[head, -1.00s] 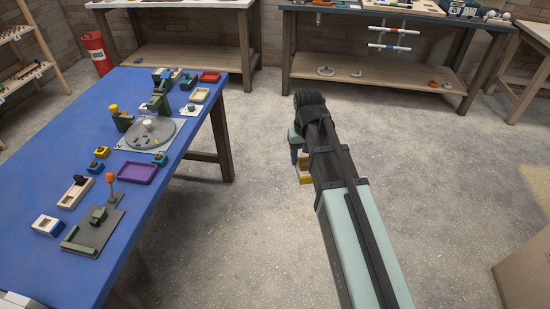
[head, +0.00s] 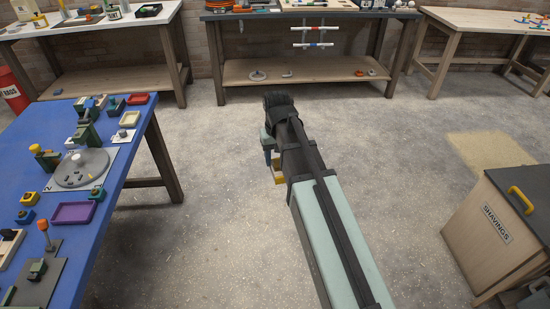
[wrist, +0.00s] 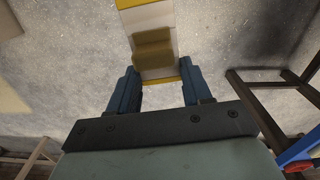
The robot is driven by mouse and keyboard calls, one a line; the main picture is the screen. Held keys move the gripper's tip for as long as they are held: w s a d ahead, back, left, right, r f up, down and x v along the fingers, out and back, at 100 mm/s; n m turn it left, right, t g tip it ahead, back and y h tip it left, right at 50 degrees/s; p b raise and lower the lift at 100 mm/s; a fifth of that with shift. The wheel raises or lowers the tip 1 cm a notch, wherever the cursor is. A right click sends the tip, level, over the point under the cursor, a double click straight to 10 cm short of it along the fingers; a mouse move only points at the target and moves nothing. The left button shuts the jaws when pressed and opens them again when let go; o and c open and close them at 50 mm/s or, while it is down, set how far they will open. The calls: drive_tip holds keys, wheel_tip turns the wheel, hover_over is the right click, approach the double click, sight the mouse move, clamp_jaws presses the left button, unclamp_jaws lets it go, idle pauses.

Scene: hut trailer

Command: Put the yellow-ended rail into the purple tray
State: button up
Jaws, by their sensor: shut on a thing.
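My gripper (head: 270,152) hangs over the open floor to the right of the blue table. In the wrist view its two blue fingers (wrist: 158,70) are shut on a cream piece with yellow ends, the yellow-ended rail (wrist: 147,18), which reaches up past the top edge of the picture. In the head view only a small yellow part of the rail (head: 279,178) shows beside the gripper; my arm hides the rest. The purple tray (head: 74,213) lies on the blue table near its right edge, well to the left of my gripper. It looks empty.
A shavings bin (head: 495,222) stands at the right. The floor between is clear.

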drive_tip(key=s+a+r+n, duration=0.1)
drive_tip(key=s+a+n, duration=0.2)
drive_tip(key=a, duration=1.9)
drive_tip(key=s+a+r+n, duration=0.2)
drive_tip(key=s+a+n, duration=0.2)
drive_tip(key=a, duration=1.9)
drive_tip(key=s+a+r+n, duration=0.1)
drive_tip(key=s+a+n, duration=0.3)
drive_tip(key=a, duration=1.9)
drive_tip(key=n, duration=0.5)
drive_tip(key=shift+s+a+r, duration=0.15)
drive_tip(key=shift+s+r, duration=0.1)
drive_tip(key=shift+f, duration=0.15)
drive_tip(key=shift+f, duration=3.65)
